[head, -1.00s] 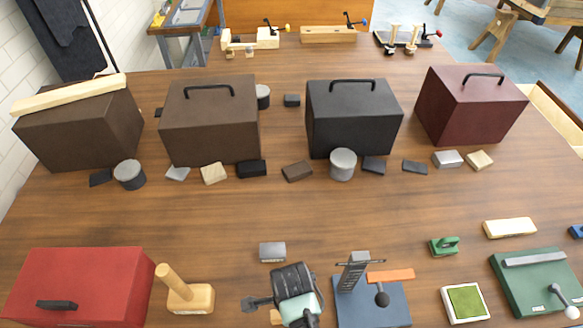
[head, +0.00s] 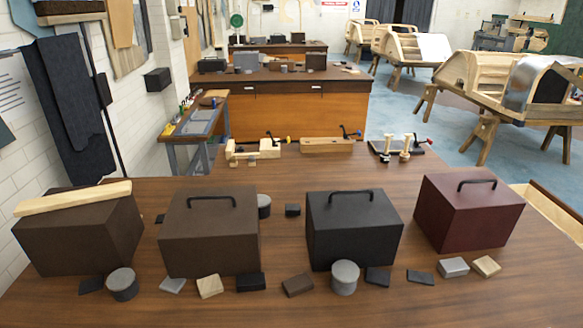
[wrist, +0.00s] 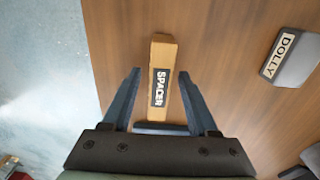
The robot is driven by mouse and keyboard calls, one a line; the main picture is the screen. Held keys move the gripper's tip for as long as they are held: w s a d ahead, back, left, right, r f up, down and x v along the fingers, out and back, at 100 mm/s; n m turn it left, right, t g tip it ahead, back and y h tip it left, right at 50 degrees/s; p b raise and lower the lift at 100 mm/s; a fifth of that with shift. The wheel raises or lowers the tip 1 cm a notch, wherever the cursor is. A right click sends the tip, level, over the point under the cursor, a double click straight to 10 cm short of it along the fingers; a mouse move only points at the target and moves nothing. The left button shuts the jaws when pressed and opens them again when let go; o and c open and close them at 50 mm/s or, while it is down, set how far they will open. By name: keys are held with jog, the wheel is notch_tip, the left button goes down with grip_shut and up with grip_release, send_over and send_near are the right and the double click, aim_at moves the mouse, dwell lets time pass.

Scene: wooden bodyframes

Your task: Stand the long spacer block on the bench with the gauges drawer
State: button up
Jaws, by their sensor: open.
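In the wrist view, a tan wooden block (wrist: 165,55) with a dark SPACER label lies between the fingers of my gripper (wrist: 159,75). The gripper is open, with a finger on each side of the block and visible gaps to it. I cannot tell whether the block is upright or flat, or how far below the fingers it is. My gripper and this block are not in the head view. A farther wooden bench (head: 265,112) there has drawers with small white labels, too small to read.
The near bench (head: 180,315) carries several dark boxes, such as a black one (head: 355,225), with small blocks before them. A pale wooden bar (head: 75,197) lies on the left box. Wooden frames (head: 495,90) stand right. A DOLLY-labelled block (wrist: 290,57) is right of my gripper.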

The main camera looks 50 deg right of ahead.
notch_tip(320, 180, up, 12)
jog(key=shift+r+b, duration=0.15)
jog(key=shift+b, duration=0.25)
jog(key=w+r+n+t+h, duration=0.4)
jog(key=w+r+n+t, duration=0.55)
jog(key=w+r, duration=1)
jog(key=w+a+r+n+t, duration=0.2)
jog(key=w+r+n+t, duration=0.1)
jog(key=r, duration=0.4)
jog(key=w+a+r+n+t, duration=0.2)
jog(key=r+n, duration=0.1)
jog(key=r, duration=0.5)
jog(key=s+a+r+n+t, duration=0.1)
jog(key=a+r+n+t, duration=0.2)
jog(key=r, duration=0.5)
jog(key=a+r+n+t, duration=0.2)
jog(key=a+r+t, duration=0.15)
jog(key=r, duration=0.35)
jog(key=s+a+r+n+t+y, duration=0.1)
jog(key=s+a+r+n+t, duration=0.2)
jog(key=s+r, duration=0.2)
jog(key=s+a+r+n+t+y, duration=0.2)
jog(key=s+a+r+n+t, duration=0.1)
jog(key=r, duration=0.8)
jog(key=shift+s+a+n+y, duration=0.3)
jog(key=shift+s+a+n, duration=0.4)
jog(key=shift+s, duration=0.45)
